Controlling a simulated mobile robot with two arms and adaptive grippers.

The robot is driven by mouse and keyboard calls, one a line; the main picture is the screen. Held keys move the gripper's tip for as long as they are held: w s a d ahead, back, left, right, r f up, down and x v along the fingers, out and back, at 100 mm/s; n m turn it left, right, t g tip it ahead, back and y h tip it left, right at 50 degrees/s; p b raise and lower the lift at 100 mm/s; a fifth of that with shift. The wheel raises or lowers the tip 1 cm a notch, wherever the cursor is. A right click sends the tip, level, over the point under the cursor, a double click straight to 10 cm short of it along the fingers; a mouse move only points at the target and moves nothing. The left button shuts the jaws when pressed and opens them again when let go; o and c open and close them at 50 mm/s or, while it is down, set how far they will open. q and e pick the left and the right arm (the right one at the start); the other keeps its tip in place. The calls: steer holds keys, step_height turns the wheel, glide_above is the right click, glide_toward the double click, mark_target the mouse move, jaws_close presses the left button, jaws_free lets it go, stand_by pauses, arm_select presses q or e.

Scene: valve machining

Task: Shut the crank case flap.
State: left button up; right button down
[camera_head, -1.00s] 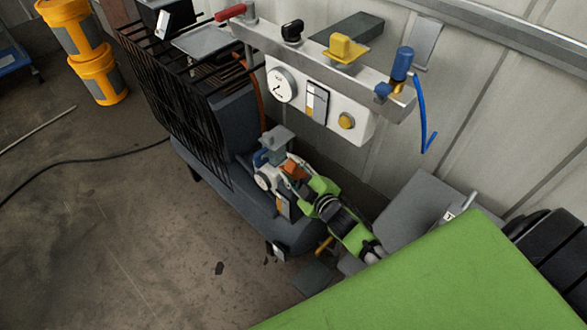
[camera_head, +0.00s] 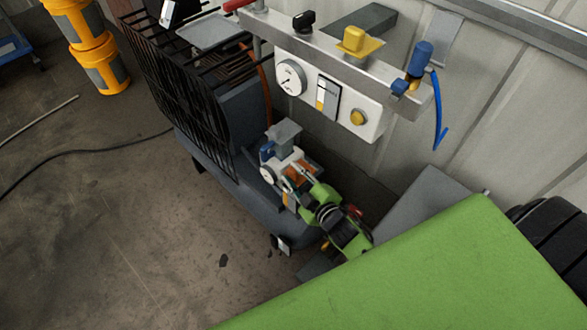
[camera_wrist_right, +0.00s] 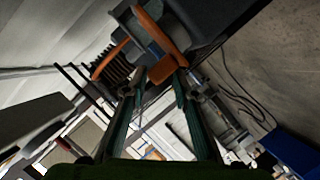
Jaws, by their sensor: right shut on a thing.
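My right gripper (camera_head: 301,178) comes in from the lower right in the head view, at the small pump unit on the dark compressor (camera_head: 255,205). Its fingers are shut on an orange part, which I take to be the crank case flap (camera_head: 299,172). In the right wrist view the orange piece (camera_wrist_right: 161,70) sits between the two fingertips. More orange parts show just beyond it. The flap's hinge and exact angle are partly hidden by the fingers, so I cannot tell how far it stands open. My left gripper is not in view.
A black wire guard (camera_head: 185,95) stands left of the unit. Above hangs a metal rail with a white gauge panel (camera_head: 318,92), a yellow knob and a blue fitting (camera_head: 422,58). Yellow canisters (camera_head: 100,68) stand far left. The floor at left is open, with a cable.

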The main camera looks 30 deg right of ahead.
steer(key=c, duration=1.6)
jaws_free()
steer(key=shift+d+f, duration=0.35)
steer(key=shift+d, duration=0.1)
steer(key=shift+f, duration=0.1)
steer(key=shift+d, duration=0.1)
steer(key=shift+s, duration=0.2)
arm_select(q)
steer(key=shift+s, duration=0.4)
arm_select(e)
steer(key=v, duration=0.3)
steer(key=r+v, duration=0.1)
steer(key=v, duration=0.3)
steer(key=shift+w+a, duration=0.15)
steer(key=shift+a, duration=0.2)
